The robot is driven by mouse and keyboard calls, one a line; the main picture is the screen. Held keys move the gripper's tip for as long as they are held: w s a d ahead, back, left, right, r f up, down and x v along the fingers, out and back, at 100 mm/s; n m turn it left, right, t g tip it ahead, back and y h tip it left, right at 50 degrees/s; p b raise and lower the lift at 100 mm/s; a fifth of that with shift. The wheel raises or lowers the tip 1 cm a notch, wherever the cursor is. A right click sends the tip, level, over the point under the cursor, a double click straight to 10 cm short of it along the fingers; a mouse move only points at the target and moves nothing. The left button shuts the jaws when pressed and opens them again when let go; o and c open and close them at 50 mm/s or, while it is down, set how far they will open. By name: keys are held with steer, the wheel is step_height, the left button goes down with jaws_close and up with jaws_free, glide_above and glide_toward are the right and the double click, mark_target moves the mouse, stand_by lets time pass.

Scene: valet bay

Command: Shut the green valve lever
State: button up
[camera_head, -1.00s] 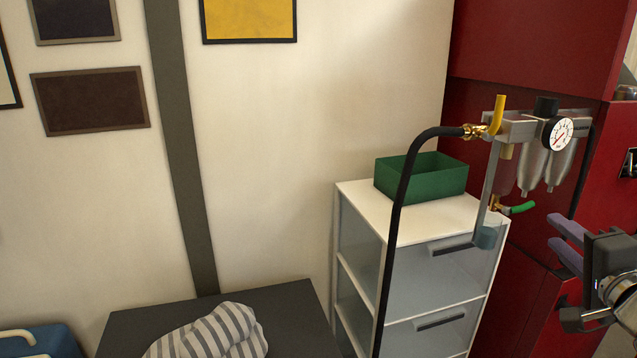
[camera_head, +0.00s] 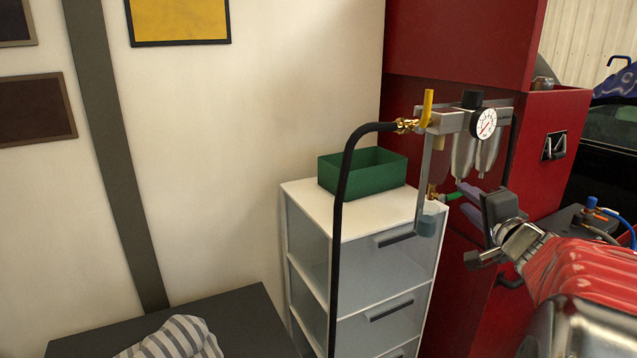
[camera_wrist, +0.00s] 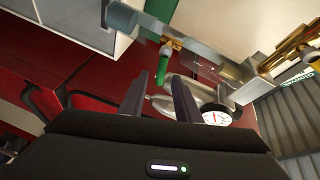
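The green valve lever (camera_head: 453,196) sticks out sideways to the right from a brass fitting (camera_head: 432,192) low on the air unit, in the head view. In the wrist view the green lever (camera_wrist: 163,62) shows between and just beyond my fingertips. My gripper (camera_head: 466,192) is beside the lever's free end, its purple-grey fingers pointing toward it. In the wrist view my gripper (camera_wrist: 159,80) has its two fingers apart, with a gap between them. I cannot tell whether a finger touches the lever. The lever's tip is partly hidden by my fingers in the head view.
A black hose (camera_head: 340,220) hangs in front of the white drawer unit (camera_head: 310,200), which bears a green box (camera_head: 362,172). A red cabinet (camera_head: 450,50) stands behind.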

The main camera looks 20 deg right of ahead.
mark_target(461, 195)
steer(key=shift+x, duration=2.4)
jaws_close()
